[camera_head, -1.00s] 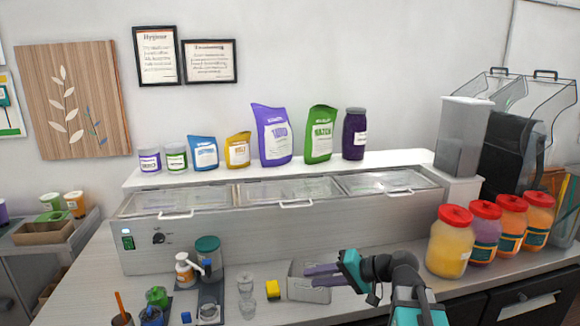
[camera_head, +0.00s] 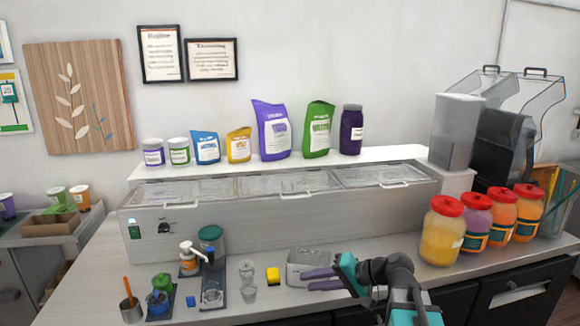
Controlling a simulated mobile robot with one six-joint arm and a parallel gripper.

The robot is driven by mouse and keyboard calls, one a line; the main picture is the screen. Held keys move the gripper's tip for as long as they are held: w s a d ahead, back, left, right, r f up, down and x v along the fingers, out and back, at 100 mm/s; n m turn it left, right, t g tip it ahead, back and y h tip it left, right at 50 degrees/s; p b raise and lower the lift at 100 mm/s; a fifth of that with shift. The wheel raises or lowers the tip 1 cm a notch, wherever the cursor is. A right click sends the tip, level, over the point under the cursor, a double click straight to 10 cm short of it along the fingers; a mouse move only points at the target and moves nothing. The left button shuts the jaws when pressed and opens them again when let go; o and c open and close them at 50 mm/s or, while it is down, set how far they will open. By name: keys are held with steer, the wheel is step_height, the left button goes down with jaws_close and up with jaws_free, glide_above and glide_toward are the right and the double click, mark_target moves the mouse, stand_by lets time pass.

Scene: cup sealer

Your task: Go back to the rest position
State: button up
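My gripper (camera_head: 312,279) is at the lower middle of the head view, on the end of my teal and black arm. Its two purple fingers point left and show a gap between them, with nothing seen held. The fingers are in front of a small grey bin (camera_head: 298,262) on the counter and overlap it in the picture. I cannot tell whether they touch it. The arm is folded low at the counter's front edge.
A yellow block (camera_head: 273,275) and clear cups (camera_head: 248,284) stand left of the bin. Red-lidded jars (camera_head: 443,232) stand on the right. A steel cold unit (camera_head: 290,216) runs behind. A pump bottle (camera_head: 188,259) and a cup with a stick (camera_head: 130,309) stand on the left.

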steer(key=s+a+f+g+h+b, duration=0.15)
steer(key=s+f, duration=0.45)
steer(key=f, duration=0.7)
steer(key=s+a+f+g+b, duration=0.1)
steer(key=s+f+g+b, duration=0.3)
steer(key=f, duration=1)
steer(key=s+a+f+g+h+b, duration=0.1)
steer(key=s+f, duration=0.6)
steer(key=f, duration=0.6)
steer(key=s+d+f+n+g+h+b, duration=0.1)
steer(key=s+d+f+g+h, duration=0.1)
steer(key=s+d+f+h, duration=0.2)
steer(key=s+d+f+n+g+h+b, duration=0.1)
steer(key=s+d+f+h, duration=0.3)
steer(key=s+d+f, duration=0.6)
steer(key=shift+s+f+g+b, duration=0.5)
steer(key=shift+s+f+g, duration=0.25)
steer(key=shift+s+f, duration=2.45)
steer(key=shift+s+a+r+n+h, duration=0.1)
steer(key=shift+s+r+n+h, duration=0.2)
steer(key=shift+s+r, duration=0.15)
